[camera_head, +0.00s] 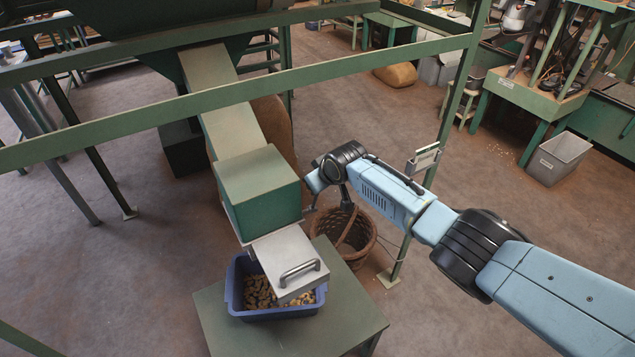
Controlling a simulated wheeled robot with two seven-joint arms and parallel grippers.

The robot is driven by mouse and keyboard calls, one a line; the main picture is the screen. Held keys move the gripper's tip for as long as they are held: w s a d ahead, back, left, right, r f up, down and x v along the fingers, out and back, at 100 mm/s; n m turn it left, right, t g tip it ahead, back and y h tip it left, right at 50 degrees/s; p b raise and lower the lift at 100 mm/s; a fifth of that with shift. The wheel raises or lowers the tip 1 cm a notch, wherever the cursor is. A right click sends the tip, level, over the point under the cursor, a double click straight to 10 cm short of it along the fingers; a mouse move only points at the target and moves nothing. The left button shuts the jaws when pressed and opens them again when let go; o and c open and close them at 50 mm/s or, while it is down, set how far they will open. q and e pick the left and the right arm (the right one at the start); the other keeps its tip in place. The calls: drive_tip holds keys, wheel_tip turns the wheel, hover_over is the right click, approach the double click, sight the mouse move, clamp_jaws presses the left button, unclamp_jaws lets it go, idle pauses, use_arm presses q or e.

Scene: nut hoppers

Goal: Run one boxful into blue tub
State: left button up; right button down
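The blue tub (236,291) stands on a green table under the chute's lower end, with a layer of brown nuts (258,293) in it. Above it is a green box (260,190) at the foot of the sloping chute (216,98). A pale metal flap or slide (289,262) with a bar handle (300,272) juts from the box's lower front over the tub and hides part of its inside. My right gripper (312,203) is just right of the green box, clear of the handle; its fingers are small and partly hidden. My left gripper is out of view.
A green rail (150,118) crosses in front of the chute, with a post (440,130) to the right. A wicker basket (362,240) stands on the floor behind the green table (352,318). A grey bin (560,158) stands at right. Floor at left is mostly clear.

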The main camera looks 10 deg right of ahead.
idle(0.3)
drive_tip(key=c, duration=1.1)
unclamp_jaws()
drive_tip(key=shift+w, duration=0.15)
drive_tip(key=shift+r, duration=0.1)
drive_tip(key=shift+s+d+r+p, duration=0.1)
drive_tip(key=shift+s+r+p, duration=0.15)
drive_tip(key=shift+s+p, duration=0.1)
drive_tip(key=shift+p+v, duration=1.1)
drive_tip(key=shift+v, duration=5.1)
